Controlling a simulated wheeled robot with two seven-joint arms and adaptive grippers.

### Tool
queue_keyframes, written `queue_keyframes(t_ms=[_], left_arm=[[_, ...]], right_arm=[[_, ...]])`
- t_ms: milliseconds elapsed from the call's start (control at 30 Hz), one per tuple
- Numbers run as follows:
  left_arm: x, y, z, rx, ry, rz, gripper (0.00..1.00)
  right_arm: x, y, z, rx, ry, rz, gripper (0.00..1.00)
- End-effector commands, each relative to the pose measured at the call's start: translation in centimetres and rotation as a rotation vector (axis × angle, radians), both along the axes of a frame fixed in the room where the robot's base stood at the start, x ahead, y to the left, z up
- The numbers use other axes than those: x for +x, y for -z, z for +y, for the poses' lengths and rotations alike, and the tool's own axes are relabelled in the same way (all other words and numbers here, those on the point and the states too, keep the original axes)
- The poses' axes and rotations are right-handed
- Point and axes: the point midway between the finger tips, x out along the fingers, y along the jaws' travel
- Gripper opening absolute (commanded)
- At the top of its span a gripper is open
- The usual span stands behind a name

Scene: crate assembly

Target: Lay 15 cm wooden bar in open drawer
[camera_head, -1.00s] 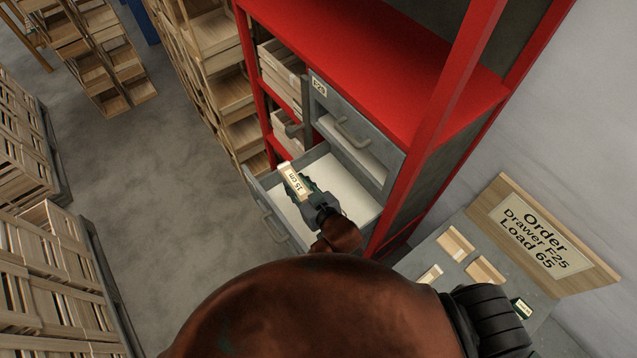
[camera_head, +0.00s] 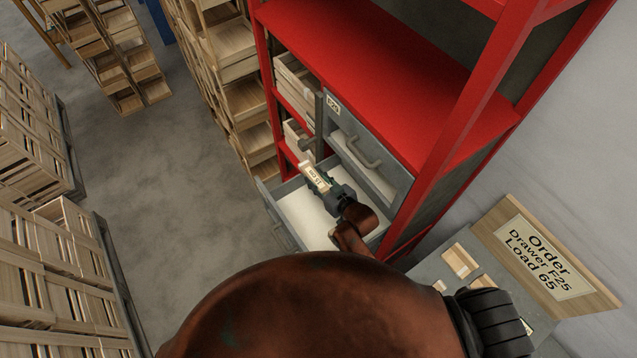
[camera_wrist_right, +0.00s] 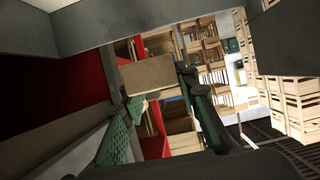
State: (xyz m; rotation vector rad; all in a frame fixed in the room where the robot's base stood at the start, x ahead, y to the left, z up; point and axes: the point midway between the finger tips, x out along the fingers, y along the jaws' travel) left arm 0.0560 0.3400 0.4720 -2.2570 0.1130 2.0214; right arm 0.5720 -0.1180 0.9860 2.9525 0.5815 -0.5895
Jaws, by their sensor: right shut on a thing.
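The 15 cm wooden bar (camera_head: 314,176) is pale and carries a white "15 cm" label. My right gripper (camera_head: 323,184) is shut on it and holds it over the far side of the open drawer (camera_head: 300,213). The drawer is grey with a bare white floor. I cannot tell how high the bar is above that floor. In the right wrist view the bar (camera_wrist_right: 147,76) shows end-on between the green fingers of the right gripper (camera_wrist_right: 160,105). My left gripper is not in view.
A closed grey drawer (camera_head: 370,150) with a handle sits above the open one in the red shelf (camera_head: 375,70). Wooden blocks (camera_head: 460,260) lie on a grey surface by the order sign (camera_head: 540,258). Crate stacks (camera_head: 45,240) stand left; the floor between is clear.

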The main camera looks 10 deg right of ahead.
Motion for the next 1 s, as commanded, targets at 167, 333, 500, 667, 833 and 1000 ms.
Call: queue_keyframes(t_ms=[167, 333, 500, 667, 833, 1000], left_arm=[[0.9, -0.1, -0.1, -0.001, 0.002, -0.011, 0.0], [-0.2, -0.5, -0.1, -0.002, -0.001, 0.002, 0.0], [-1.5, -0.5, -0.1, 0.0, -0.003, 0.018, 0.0], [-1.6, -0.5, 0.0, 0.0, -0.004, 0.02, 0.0], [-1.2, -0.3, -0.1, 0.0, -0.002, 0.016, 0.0], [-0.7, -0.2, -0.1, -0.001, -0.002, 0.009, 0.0]], right_arm=[[0.7, 1.0, -0.6, -0.001, -0.001, -0.002, 0.03], [0.8, 3.2, -0.9, 0.0, -0.001, 0.001, 0.03], [0.9, 4.4, -0.9, 0.0, -0.001, -0.002, 0.03], [0.8, 4.4, -0.9, 0.0, -0.001, -0.002, 0.03], [0.8, 4.8, -0.9, -0.001, -0.002, -0.001, 0.03], [0.8, 5.2, -0.9, -0.001, -0.002, -0.002, 0.03]])
